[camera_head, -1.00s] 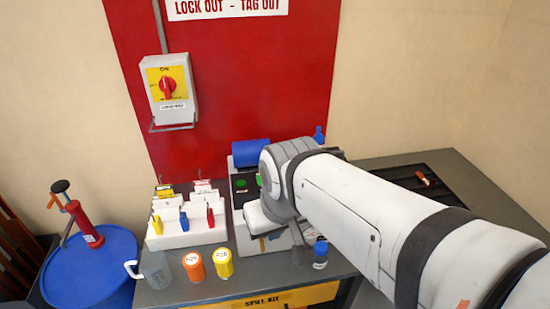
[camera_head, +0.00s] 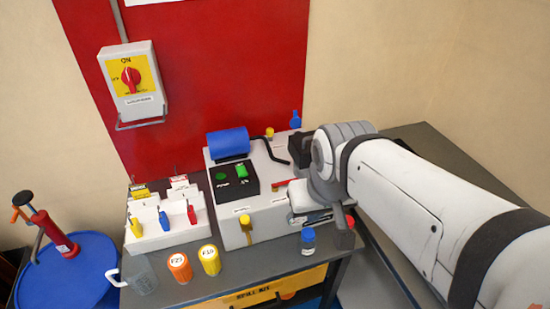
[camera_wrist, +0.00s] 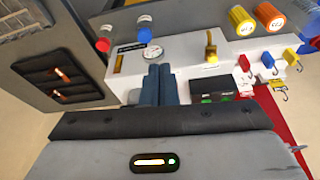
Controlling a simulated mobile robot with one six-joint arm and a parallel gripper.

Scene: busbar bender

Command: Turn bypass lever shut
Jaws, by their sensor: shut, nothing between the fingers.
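The white machine box (camera_head: 270,213) stands on the grey bench. A yellow lever (camera_head: 246,228) points down on its front; it also shows in the wrist view (camera_wrist: 211,46). A second narrow yellow handle (camera_wrist: 119,63) sits beside a black label in the wrist view. I cannot tell which is the bypass lever, as the labels are unreadable. My gripper (camera_wrist: 159,70) is shut and empty, its blue-grey fingers side by side over the box, between the two yellow handles and close to a round gauge (camera_wrist: 152,53). In the head view my wrist hides the box's right end.
A blue roller (camera_head: 228,142) and a black panel with green buttons (camera_head: 236,180) are on the box. A blue-capped jar (camera_head: 308,240), an orange container (camera_head: 179,267) and a yellow container (camera_head: 209,259) stand in front. A padlock rack (camera_head: 168,230) is at left.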

